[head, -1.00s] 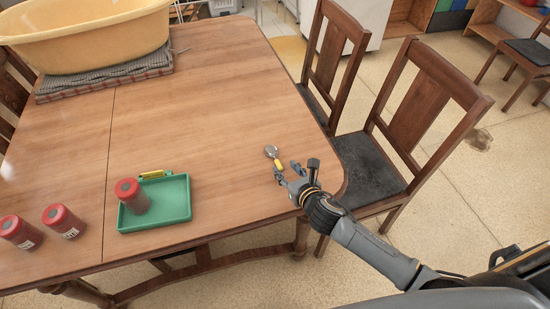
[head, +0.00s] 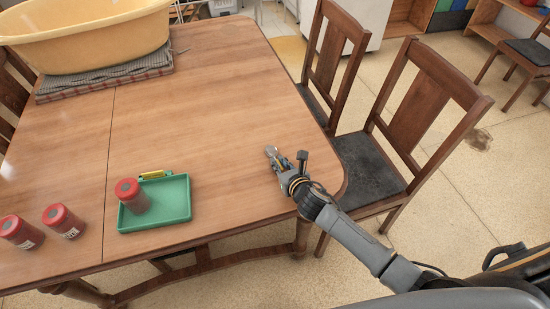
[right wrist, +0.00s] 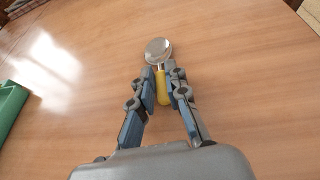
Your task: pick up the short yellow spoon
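The short yellow spoon (right wrist: 162,88) has a round metal bowl and a yellow handle. In the right wrist view it lies with its bowl pointing away from me. In the head view its bowl (head: 270,150) shows near the right edge of the table, and the handle is mostly hidden by my gripper. My right gripper (right wrist: 162,82) is low over the table, with one finger on each side of the handle. The fingers are drawn in close and appear shut on it. The spoon still looks to be at table level. My left gripper is not in view.
A green tray (head: 181,214) holds a red-lidded jar (head: 132,195); a yellow item (head: 153,174) is at its back edge. Two more jars stand left. A big yellow basin (head: 90,45) is at the back left. Chairs (head: 370,165) stand right; the table's middle is clear.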

